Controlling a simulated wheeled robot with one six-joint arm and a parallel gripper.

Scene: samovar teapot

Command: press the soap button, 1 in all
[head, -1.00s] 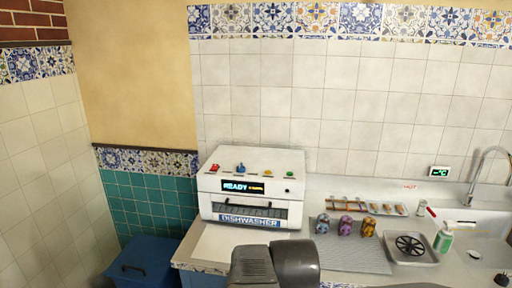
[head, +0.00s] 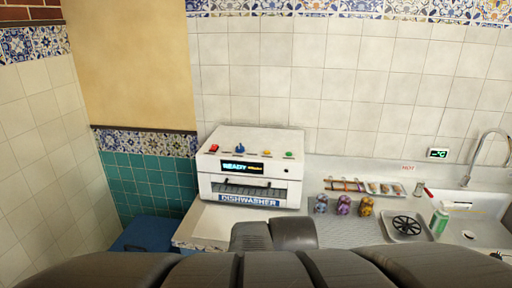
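The white dishwasher (head: 211,172) stands on the counter left of centre, with its name on the front. Its display (head: 248,167) reads READY, with small yellow text beside it that I cannot read. Along its top are a red switch (head: 213,148), a blue knob (head: 239,148), a yellow button (head: 264,153) and a green button (head: 289,154). No soap label is legible, so I cannot tell which is the soap button. Dark grey links of my arm cross the bottom of the view, below and in front of the dishwasher. My gripper's fingers do not show.
Right of the dishwasher are three small patterned pots (head: 343,206), a rack of small items (head: 366,187) and a grey tray (head: 430,234). A blue bin (head: 138,238) stands left of the counter.

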